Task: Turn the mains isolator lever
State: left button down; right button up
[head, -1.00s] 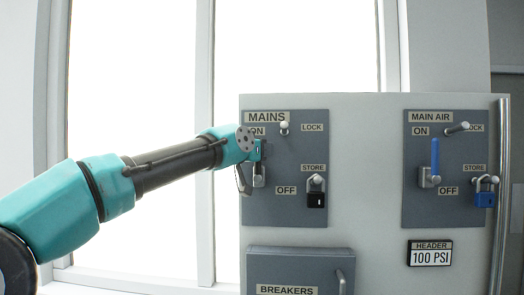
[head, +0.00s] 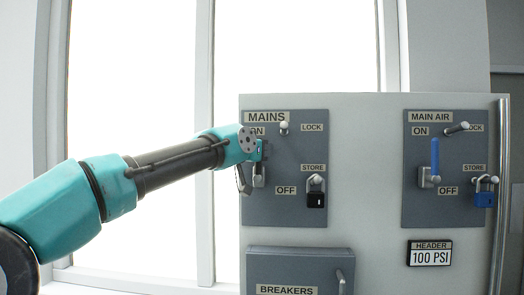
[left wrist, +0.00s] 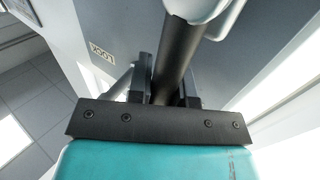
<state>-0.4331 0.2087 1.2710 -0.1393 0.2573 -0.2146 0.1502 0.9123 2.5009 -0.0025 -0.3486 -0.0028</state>
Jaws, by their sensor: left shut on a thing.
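The MAINS panel (head: 300,215) is at the centre of the head view, with ON at its upper left and OFF lower down. My left gripper (head: 260,150) is at the panel's left side, near the ON label. In the left wrist view, my left gripper (left wrist: 172,92) is shut on the dark shaft of the mains isolator lever (left wrist: 180,55). In the head view the lever is mostly hidden behind the gripper, and its grey pivot block (head: 259,180) shows just below. My right gripper is not in view.
A black padlock (head: 316,199) hangs at STORE, and a lock peg (head: 284,127) sticks out near LOCK. The MAIN AIR panel at right has a blue lever (head: 435,157) and a blue padlock (head: 485,199). A BREAKERS box (head: 300,262) juts out below.

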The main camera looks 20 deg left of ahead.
pick_arm(q)
jog(key=shift+w+d+f+m+g+y, duration=0.15)
jog(key=shift+d+m+g+y, duration=0.15)
jog(key=shift+d+m, duration=0.25)
jog(key=shift+w+d+f+m+g+y, duration=0.1)
jog(key=shift+d+f+m+g+y, duration=0.1)
jog(key=shift+d+m+g, duration=0.35)
jog(key=shift+d+f+m+g+y, duration=0.3)
jog(key=shift+d+m, duration=0.15)
jog(key=shift+m, duration=0.25)
jog(key=d+f+m+y, duration=0.1)
jog(key=d+f+m+g+y, duration=0.1)
jog(key=m, duration=0.1)
jog(key=shift+w, duration=0.2)
jog(key=f+m+y, duration=0.1)
jog(key=d+f+m+g+y, duration=0.1)
jog(key=shift+f+y, duration=0.15)
jog(key=shift+y, duration=0.15)
jog(key=shift+w+d+f+m+g+y, duration=0.1)
jog(key=shift+f+m+g+y, duration=0.35)
jog(key=shift+f+m+y, duration=0.95)
jog(key=shift+f, duration=0.2)
jog(key=c, duration=1.3)
grip_release()
